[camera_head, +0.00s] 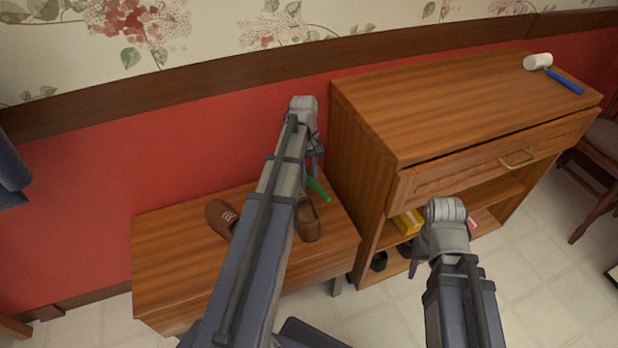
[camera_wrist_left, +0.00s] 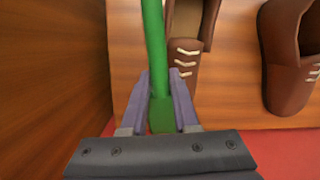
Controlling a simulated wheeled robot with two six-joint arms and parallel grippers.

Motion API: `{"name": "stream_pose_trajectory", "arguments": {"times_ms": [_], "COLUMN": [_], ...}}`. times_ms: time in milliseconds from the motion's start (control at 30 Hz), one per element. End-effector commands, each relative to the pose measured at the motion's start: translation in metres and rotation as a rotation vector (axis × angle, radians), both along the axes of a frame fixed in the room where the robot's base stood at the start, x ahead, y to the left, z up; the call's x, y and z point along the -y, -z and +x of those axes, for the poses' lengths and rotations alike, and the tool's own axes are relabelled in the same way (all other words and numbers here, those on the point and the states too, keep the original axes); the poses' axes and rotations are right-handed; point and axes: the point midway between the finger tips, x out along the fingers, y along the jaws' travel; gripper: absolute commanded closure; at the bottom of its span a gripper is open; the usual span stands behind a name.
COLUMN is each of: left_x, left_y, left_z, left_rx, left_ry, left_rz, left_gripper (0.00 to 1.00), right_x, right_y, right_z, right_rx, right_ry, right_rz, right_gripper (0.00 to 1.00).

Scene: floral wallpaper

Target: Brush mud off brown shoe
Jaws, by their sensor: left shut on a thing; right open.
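Two brown shoes stand on the low wooden bench. The right one (camera_head: 309,224) is partly hidden by my left arm; the other shoe (camera_head: 219,216) is to its left. The wrist view shows the nearer shoe (camera_wrist_left: 186,68) and the other shoe (camera_wrist_left: 279,75), with pale laces. My left gripper (camera_wrist_left: 160,90) is shut on a green brush handle (camera_wrist_left: 154,40), which lies beside the nearer shoe in that view. The handle also shows in the head view (camera_head: 319,189). The bristles and any mud cannot be made out. My right gripper (camera_head: 416,258) is open and empty before the cabinet.
The bench (camera_head: 160,260) has bare wood at its left. A taller wooden cabinet (camera_head: 440,95) stands close on the right, its drawer (camera_head: 500,160) slightly open. A chair (camera_head: 604,150) stands far right.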

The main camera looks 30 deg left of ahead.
Motion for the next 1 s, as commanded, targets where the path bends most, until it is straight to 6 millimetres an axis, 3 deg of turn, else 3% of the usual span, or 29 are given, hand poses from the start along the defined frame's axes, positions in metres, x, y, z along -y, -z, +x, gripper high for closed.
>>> {"name": "stream_pose_trajectory", "arguments": {"times_ms": [500, 1000], "left_x": [-0.028, -0.026], "left_y": [-0.002, 0.001], "left_z": [-0.027, -0.025], "left_rx": [-0.002, -0.001], "left_ry": [-0.002, 0.000], "left_rz": [0.002, 0.001], "left_gripper": [1.00, 1.00], "right_x": [0.000, 0.000], "right_y": [-0.002, 0.001], "right_z": [0.000, 0.000], "right_rx": [0.000, 0.000], "right_ry": [0.000, 0.000], "right_rz": [0.000, 0.000], "right_gripper": [0.50, 0.50]}}
